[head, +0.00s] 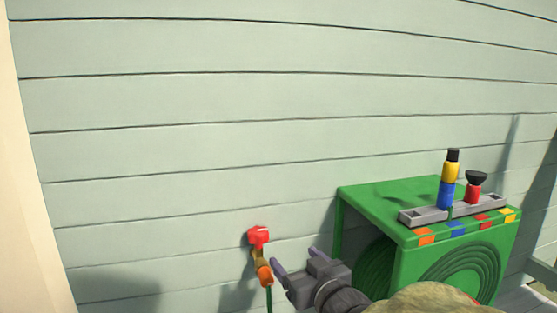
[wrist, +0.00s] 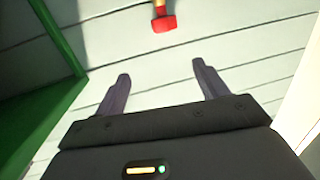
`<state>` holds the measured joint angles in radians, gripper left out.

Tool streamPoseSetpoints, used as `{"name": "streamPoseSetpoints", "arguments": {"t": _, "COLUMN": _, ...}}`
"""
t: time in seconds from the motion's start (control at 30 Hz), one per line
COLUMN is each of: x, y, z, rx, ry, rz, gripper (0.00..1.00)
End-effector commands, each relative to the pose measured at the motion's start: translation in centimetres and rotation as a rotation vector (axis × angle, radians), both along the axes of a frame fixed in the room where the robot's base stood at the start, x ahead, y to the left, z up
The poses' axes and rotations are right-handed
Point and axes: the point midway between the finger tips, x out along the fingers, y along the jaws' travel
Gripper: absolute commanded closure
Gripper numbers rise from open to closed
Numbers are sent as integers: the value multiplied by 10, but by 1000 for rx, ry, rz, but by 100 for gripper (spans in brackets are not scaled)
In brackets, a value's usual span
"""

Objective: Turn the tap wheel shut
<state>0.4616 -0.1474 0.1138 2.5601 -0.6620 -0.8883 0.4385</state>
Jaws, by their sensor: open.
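The tap wheel (head: 259,236) is red and sits on top of a brass tap (head: 260,258) on the siding wall. An orange connector (head: 265,275) and a green hose hang below the tap. My gripper (head: 293,261) is open and empty, just right of the tap in the head view. In the wrist view the red tap wheel (wrist: 164,23) is at the top, beyond the fingertips of my gripper (wrist: 160,72) and apart from them. The wheel lies between the fingers' directions, with part of the brass tap (wrist: 160,5) above it.
A green hose box (head: 371,201) with a coiled hose stands to the right, close to my arm. A grey tray (head: 421,216) on it holds coloured nozzles (head: 447,180). The box's green side (wrist: 60,37) shows at the left of the wrist view. The wall left of the tap is clear.

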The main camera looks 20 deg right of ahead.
Motion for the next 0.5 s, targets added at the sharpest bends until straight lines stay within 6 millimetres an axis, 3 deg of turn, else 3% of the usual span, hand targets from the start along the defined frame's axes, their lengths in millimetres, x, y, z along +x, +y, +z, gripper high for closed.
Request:
{"name": "streamPoseSetpoints", "arguments": {"t": 0.03, "x": 1, "y": 0, "z": 10, "rx": -1, "ry": 8, "rz": -4, "gripper": 27}}
{"name": "streamPoseSetpoints", "arguments": {"t": 0.5, "x": 3, "y": -6, "z": 41, "rx": -12, "ry": 92, "rz": -52, "gripper": 27}}
